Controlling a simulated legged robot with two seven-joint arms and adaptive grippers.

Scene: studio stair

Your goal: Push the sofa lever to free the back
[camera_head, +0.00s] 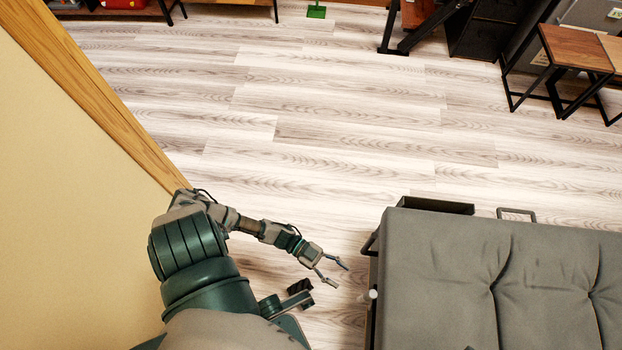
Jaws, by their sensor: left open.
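The grey tufted sofa (450,260) fills the lower right. A small pale knob (373,294) sticks out at its left side, low in the picture; it looks like the lever, but its shaft is hard to make out. My left gripper (341,277) reaches in from the left with its two fingers spread and nothing between them. It is a little left of and above the knob in the picture, apart from it and from the sofa's side. My right gripper does not show.
A dark bar (436,205) and a metal loop (516,213) edge the sofa's far side. A yellow wall with wooden trim (90,90) stands close on the left. Wooden stools (575,48) stand at the upper right. The wood floor (300,130) between is clear.

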